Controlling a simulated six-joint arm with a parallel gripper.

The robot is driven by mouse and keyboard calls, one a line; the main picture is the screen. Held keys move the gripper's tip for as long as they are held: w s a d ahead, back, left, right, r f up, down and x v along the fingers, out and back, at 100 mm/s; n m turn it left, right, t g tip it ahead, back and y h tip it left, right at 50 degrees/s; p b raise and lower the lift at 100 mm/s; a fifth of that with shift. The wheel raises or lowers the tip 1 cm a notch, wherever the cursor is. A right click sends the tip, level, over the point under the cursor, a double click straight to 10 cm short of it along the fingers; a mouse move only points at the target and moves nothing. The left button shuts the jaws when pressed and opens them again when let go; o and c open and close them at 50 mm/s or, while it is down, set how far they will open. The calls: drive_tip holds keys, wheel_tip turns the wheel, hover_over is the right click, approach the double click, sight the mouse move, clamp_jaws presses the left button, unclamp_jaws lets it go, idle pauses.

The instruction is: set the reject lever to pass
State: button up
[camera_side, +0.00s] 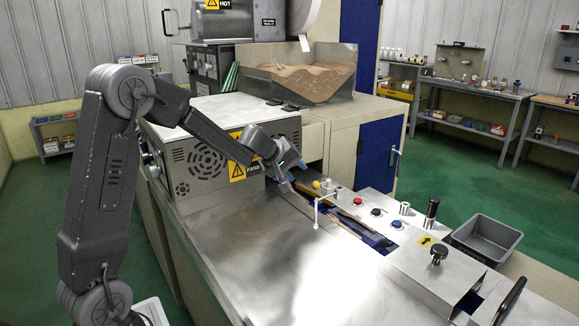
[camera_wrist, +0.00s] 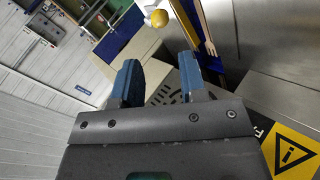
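My gripper (camera_side: 288,180) is at the front of the guarded housing, above the infeed channel, in the side view. In the wrist view its two blue fingers (camera_wrist: 159,62) are apart with nothing between them. A yellow ball knob (camera_side: 316,185) on a small pale fitting stands just right of my gripper, apart from it. The knob shows beyond the fingers in the wrist view (camera_wrist: 160,18). An upright black-handled lever (camera_side: 432,209) stands on the right panel, behind a yellow arrow label (camera_side: 424,241). No readable label tells which control is the reject lever or its setting.
The panel carries a red button (camera_side: 358,201), a black knob (camera_side: 439,251) and other controls. A grey bin (camera_side: 486,237) sits at the right. The steel tabletop (camera_side: 235,245) in front is clear.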

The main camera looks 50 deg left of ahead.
sight(322, 183)
drive_tip(key=shift+v, duration=1.15)
drive_tip(key=shift+c, duration=0.4)
drive_tip(key=shift+w+a, duration=0.15)
drive_tip(key=shift+c, duration=0.8)
drive_tip(key=a+m, duration=0.1)
drive_tip(key=m, duration=0.1)
drive_tip(key=w+a+m+h, duration=0.1)
drive_tip(key=m, duration=0.2)
drive_tip(key=shift+a+f+g, duration=0.1)
drive_tip(key=shift+f+g, duration=0.05)
drive_tip(key=shift+g, duration=0.25)
drive_tip(key=c, duration=0.4)
drive_tip(key=shift+s+a+f+m+g, duration=0.15)
drive_tip(key=shift+a+f+m+g, duration=0.25)
drive_tip(key=shift+m, duration=0.4)
clamp_jaws()
drive_tip(key=x, duration=0.9)
drive_tip(key=shift+w+d+f, duration=0.15)
drive_tip(key=shift+w+f, duration=0.1)
drive_tip(key=shift+w, duration=0.05)
